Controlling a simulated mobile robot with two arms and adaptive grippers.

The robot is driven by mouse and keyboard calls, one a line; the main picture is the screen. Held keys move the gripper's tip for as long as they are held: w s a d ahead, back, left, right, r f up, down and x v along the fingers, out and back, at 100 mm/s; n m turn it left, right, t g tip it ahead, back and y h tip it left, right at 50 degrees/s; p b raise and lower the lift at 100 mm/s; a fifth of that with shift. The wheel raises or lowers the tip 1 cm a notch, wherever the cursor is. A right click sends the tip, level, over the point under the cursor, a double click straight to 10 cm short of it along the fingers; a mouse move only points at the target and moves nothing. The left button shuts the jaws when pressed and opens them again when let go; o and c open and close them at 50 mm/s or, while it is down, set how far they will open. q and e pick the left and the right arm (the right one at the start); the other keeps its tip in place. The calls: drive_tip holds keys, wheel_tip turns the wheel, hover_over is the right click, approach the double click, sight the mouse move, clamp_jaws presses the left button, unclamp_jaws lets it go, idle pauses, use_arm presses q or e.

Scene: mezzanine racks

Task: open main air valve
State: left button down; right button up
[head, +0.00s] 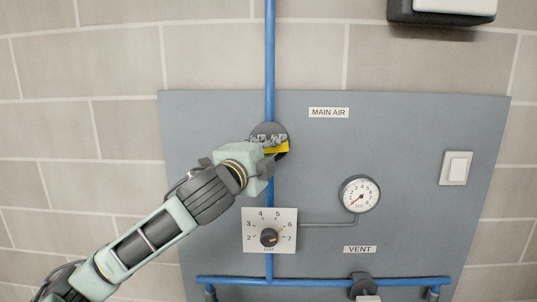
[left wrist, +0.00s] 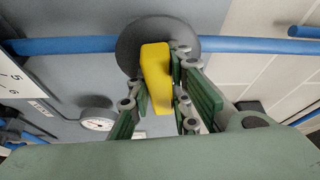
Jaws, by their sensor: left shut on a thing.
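The main air valve is a dark round body on the vertical blue pipe (head: 270,60), next to the MAIN AIR label (head: 328,113). Its yellow handle (head: 277,148) shows just past my left gripper (head: 268,143). In the left wrist view the yellow handle (left wrist: 156,78) stands between the green-padded fingers of my left gripper (left wrist: 160,105), in front of the dark disc (left wrist: 128,46). My left gripper is shut on the handle. In the head view the arm hides part of the valve and handle. My right gripper is in neither view.
The grey panel (head: 215,115) also carries a regulator dial (head: 269,237), a round gauge (head: 359,194), a white switch (head: 457,168) and a VENT label (head: 360,249). A horizontal blue pipe (head: 320,283) runs along the bottom. A dark-and-white box (head: 441,12) hangs at the upper right.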

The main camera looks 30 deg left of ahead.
use_arm(q)
drive_tip(key=n+b, duration=0.2)
drive_tip(key=n+t+b, duration=0.1)
drive_tip(key=n, duration=0.1)
drive_tip(key=f+n+y+b, duration=0.1)
drive_tip(key=b, duration=0.1)
drive_tip(key=shift+d+n+t+b, duration=0.15)
drive_tip(key=shift+n+t+b, duration=0.15)
drive_tip(key=shift+n, duration=0.1)
drive_tip(key=n+y+b, duration=0.1)
drive_tip(key=n+b, duration=0.1)
drive_tip(key=n, duration=0.1)
drive_tip(key=shift+w+y, duration=0.1)
drive_tip(key=shift+y, duration=0.3)
drive_tip(key=n+y+b, duration=0.1)
drive_tip(key=n+b, duration=0.1)
drive_tip(key=n, duration=0.1)
drive_tip(key=n+y+b, duration=0.2)
drive_tip(key=n, duration=0.2)
drive_tip(key=shift+r+n+y, duration=0.15)
drive_tip(key=shift+n+y, duration=0.15)
drive_tip(key=shift+r+n+y+b, duration=0.1)
drive_tip(key=shift+n+y+b, duration=0.8)
drive_tip(key=shift+n, duration=1)
drive_tip(key=shift+g, duration=0.4)
drive_tip(key=shift+r+n+y, duration=0.1)
drive_tip(key=shift+n+y, duration=0.2)
drive_tip(key=shift+n, duration=0.2)
